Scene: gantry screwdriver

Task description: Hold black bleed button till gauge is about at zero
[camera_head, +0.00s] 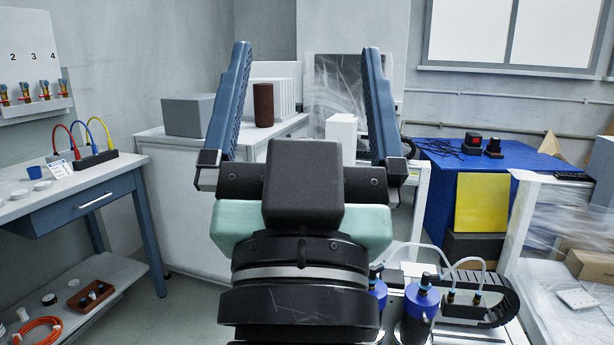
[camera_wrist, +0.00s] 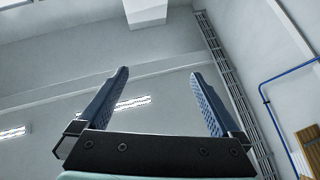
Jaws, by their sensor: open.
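My gripper (camera_head: 306,48) is open and empty. Its two blue fingers point up and stand wide apart in the middle of the head view. The wrist view shows the open gripper (camera_wrist: 160,74) facing the upper walls and ceiling, with nothing between the fingers. I cannot make out a gauge or a black bleed button in either view. Two blue cylindrical units with black tops stand at the lower right of my wrist; the nearer blue unit (camera_head: 418,302) is partly cut off by the bottom edge. I cannot tell whether either carries the button.
A black cable chain (camera_head: 490,305) lies right of the blue units. A blue-draped table (camera_head: 440,185) with black-and-red devices stands behind. A white cabinet (camera_head: 185,200) with a grey box (camera_head: 188,115) is behind my arm. A workbench (camera_head: 100,182) with cables stands left.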

